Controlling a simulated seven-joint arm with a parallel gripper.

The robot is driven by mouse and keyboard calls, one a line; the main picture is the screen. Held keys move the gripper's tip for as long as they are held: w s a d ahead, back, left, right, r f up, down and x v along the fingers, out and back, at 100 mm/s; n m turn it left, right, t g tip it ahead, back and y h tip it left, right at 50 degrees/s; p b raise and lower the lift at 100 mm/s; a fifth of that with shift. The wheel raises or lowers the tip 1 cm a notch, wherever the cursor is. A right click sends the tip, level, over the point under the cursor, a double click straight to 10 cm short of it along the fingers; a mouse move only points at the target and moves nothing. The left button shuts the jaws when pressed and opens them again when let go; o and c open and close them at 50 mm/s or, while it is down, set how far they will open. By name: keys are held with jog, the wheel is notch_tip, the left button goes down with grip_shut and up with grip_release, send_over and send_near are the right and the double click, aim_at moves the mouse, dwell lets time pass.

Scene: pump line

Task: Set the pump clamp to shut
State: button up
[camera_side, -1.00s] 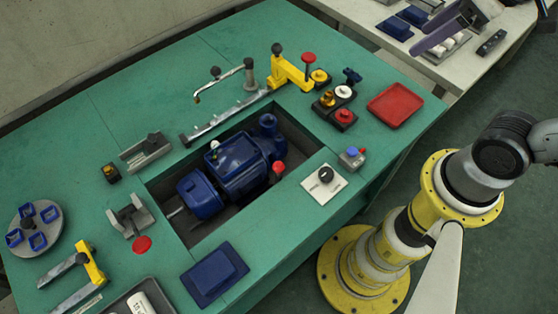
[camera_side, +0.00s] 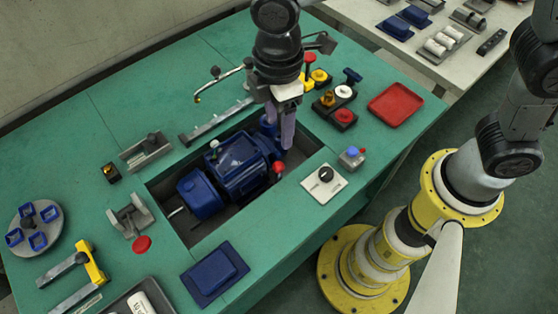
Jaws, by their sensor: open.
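The blue pump (camera_side: 238,160) lies in a dark recess in the green bench. A short lever with a red knob (camera_side: 279,168) stands at the pump's right front side; it appears to be the pump clamp, but I cannot tell its setting. My gripper (camera_side: 280,132) points down over the pump's right end, fingers apart and empty. Its fingertips are just above and behind the red knob, apart from it in the picture. My gripper and wrist hide much of the pump's upright blue outlet (camera_side: 268,127) and most of the yellow arm behind.
A white plate with a black dial (camera_side: 325,175) and a small grey box with a blue button (camera_side: 352,156) lie right of the recess. A red tray (camera_side: 395,104) and a block with coloured knobs (camera_side: 335,105) stand at the back right. The right front bench is clear.

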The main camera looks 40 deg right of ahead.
aim_at(279, 164)
notch_tip(279, 164, down, 14)
jog(key=shift+r, duration=0.2)
dwell(0.4)
grip_shut()
dwell(1.3)
